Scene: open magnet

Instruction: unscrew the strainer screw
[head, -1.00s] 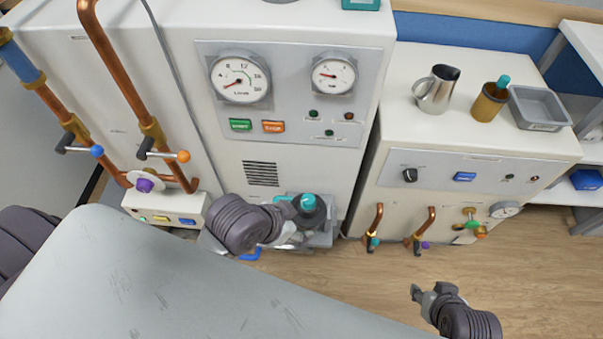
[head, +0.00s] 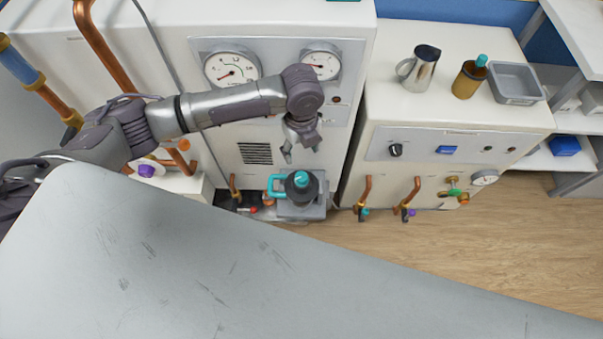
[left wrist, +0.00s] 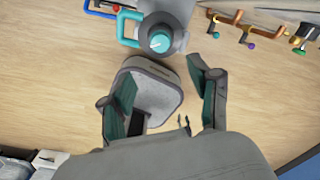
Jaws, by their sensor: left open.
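I cannot tell for sure which part is the strainer screw. A dark rounded vessel (head: 302,192) with a teal top knob (head: 300,177) and a teal side handle (head: 274,186) stands low at the front of the tall white cabinet. In the left wrist view the teal knob (left wrist: 158,40) and handle (left wrist: 125,28) show beyond the fingers. My left gripper (head: 302,150) is open and empty, pointing down in front of the cabinet, above the vessel in the picture and apart from it. Its spread fingers show in the left wrist view (left wrist: 160,72). My right gripper is not in view.
Two gauges sit on the tall cabinet (head: 226,120). Copper taps (head: 364,195) stick out from the lower right cabinet, which bears a metal jug (head: 420,68), a brown bottle (head: 469,78) and a grey tray (head: 516,84). Wooden floor (head: 500,245) is clear at right.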

